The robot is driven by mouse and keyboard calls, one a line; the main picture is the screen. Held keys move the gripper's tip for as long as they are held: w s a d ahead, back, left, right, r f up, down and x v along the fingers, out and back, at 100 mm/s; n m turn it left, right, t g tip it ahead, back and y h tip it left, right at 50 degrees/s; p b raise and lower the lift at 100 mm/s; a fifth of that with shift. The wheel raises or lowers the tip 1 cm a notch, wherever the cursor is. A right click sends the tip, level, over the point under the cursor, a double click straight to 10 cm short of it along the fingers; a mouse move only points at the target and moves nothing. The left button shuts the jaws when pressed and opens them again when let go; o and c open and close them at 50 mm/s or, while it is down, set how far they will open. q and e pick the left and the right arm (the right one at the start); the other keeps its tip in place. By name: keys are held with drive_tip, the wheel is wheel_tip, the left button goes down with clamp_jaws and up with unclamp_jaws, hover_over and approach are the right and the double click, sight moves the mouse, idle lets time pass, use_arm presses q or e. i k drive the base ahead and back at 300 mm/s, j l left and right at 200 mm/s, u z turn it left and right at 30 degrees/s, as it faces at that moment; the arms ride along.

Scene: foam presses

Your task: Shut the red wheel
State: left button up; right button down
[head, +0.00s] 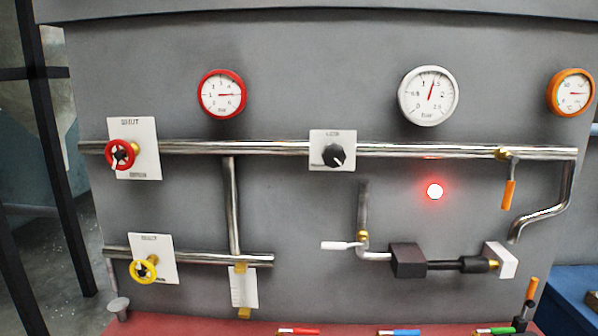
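The red wheel (120,155) is a small round handwheel with a dark hub and a white pointer mark. It sits in front of a white plate (146,148) on the upper pipe, at the left of the grey panel. The plate carries lettering at its top and bottom, with the upper word looking like "SHUT" but blurred. The white mark on the wheel points down and to the left. Neither of my grippers shows in the head view.
A yellow wheel (144,269) sits below on the lower pipe (210,259). A black knob (334,155), an orange-handled lever (508,193), a white-handled valve (337,245) and a lit red lamp (434,191) are to the right. The space before the red wheel looks clear.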

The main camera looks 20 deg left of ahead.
sight(118, 155)
drive_tip(key=u, duration=1.6)
drive_tip(key=j, duration=0.5)
drive_tip(key=i+u, duration=0.05)
